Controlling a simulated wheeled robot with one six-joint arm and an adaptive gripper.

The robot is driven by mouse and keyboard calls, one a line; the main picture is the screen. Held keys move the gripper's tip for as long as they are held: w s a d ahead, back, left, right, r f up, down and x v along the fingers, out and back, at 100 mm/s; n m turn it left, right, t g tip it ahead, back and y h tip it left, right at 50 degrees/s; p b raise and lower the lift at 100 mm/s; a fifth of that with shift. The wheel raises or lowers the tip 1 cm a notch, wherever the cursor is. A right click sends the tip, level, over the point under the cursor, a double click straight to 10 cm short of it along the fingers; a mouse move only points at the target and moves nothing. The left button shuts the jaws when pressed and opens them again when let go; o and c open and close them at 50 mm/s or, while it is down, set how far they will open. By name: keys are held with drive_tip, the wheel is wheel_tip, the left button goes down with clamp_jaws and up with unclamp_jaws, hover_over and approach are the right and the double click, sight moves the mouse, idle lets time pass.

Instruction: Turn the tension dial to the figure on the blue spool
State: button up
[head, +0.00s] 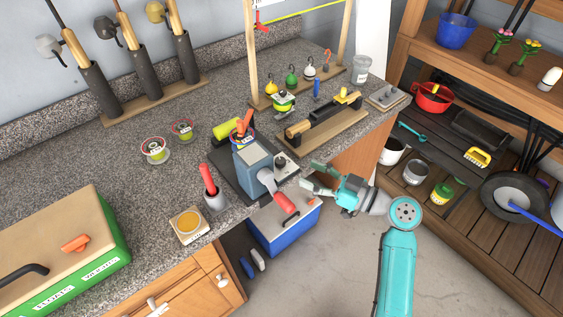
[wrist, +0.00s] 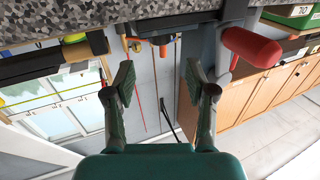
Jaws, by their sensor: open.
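A blue-grey winder (head: 254,169) stands on a dark base at the counter's front edge, with a red-handled crank (head: 285,203). A small round dial (head: 281,162), pale and dark, sits on the base to its right; I cannot read its setting. My gripper (head: 311,177) is open and empty, just off the counter edge, right of the dial and crank. In the wrist view my gripper (wrist: 160,78) has its fingers apart, with the red crank handle (wrist: 250,47) at right.
A green-banded spool (head: 284,102) stands behind. A wooden stand (head: 325,128) is right of the winder. A blue box (head: 283,226) is below the counter edge.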

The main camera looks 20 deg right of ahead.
sight(285, 163)
drive_tip(key=x, duration=0.9)
drive_tip(key=shift+w+a, duration=0.2)
drive_tip(key=shift+w, duration=0.05)
clamp_jaws()
